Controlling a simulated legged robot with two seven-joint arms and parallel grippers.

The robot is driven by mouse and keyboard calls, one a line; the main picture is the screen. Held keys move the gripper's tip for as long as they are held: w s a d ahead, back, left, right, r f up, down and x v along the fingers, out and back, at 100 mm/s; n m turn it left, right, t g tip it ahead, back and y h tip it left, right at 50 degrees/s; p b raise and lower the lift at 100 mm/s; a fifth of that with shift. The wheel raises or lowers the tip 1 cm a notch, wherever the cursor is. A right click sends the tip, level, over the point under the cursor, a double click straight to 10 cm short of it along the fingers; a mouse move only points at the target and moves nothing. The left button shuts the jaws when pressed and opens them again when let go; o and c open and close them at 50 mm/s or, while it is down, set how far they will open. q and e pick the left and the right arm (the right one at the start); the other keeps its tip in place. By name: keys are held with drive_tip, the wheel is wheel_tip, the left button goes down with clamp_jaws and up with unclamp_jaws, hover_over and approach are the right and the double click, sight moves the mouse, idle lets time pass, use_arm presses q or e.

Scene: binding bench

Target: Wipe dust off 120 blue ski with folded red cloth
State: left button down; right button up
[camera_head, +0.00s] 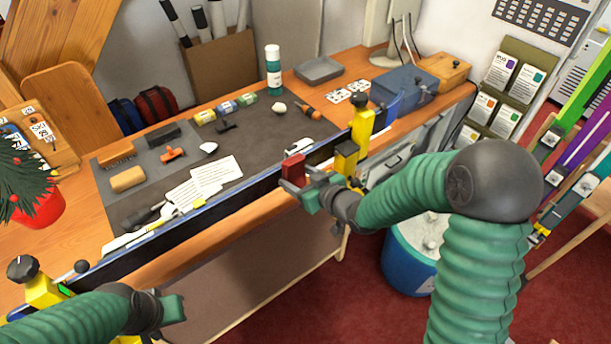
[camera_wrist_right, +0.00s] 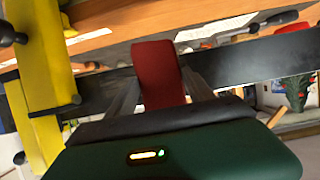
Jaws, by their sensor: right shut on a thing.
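The long dark blue ski (camera_head: 200,219) stands on edge along the front of the bench, held by yellow vises. In the right wrist view it is a dark band (camera_wrist_right: 255,60) across the picture. My right gripper (camera_head: 305,186) is shut on the folded red cloth (camera_head: 293,168), which sticks up from its jaws. The cloth also shows in the right wrist view (camera_wrist_right: 158,75), in front of the ski; I cannot tell whether they touch. Dust is not distinguishable. My left gripper (camera_head: 168,307) is low at the left, near the ski's near end, and its jaw opening is unclear.
The right yellow vise (camera_head: 360,125) stands close to my right gripper, and another (camera_head: 38,285) is at the left. Tools, papers and small bottles lie on the dark mat (camera_head: 262,145) behind the ski. A blue bin (camera_head: 408,262) stands on the floor beneath my right arm.

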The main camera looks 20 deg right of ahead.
drive_tip(key=shift+s+d, duration=0.15)
drive_tip(key=shift+s, duration=0.3)
drive_tip(key=s, duration=0.1)
drive_tip(key=s+d, duration=0.1)
drive_tip(key=s, duration=0.1)
drive_tip(key=s+p, duration=0.1)
drive_tip(key=shift+s+d, duration=0.35)
drive_tip(key=shift+d, duration=0.05)
drive_tip(key=s, duration=0.1)
drive_tip(key=s+d, duration=0.1)
drive_tip(key=s, duration=0.1)
drive_tip(key=shift+w, duration=0.2)
idle(0.7)
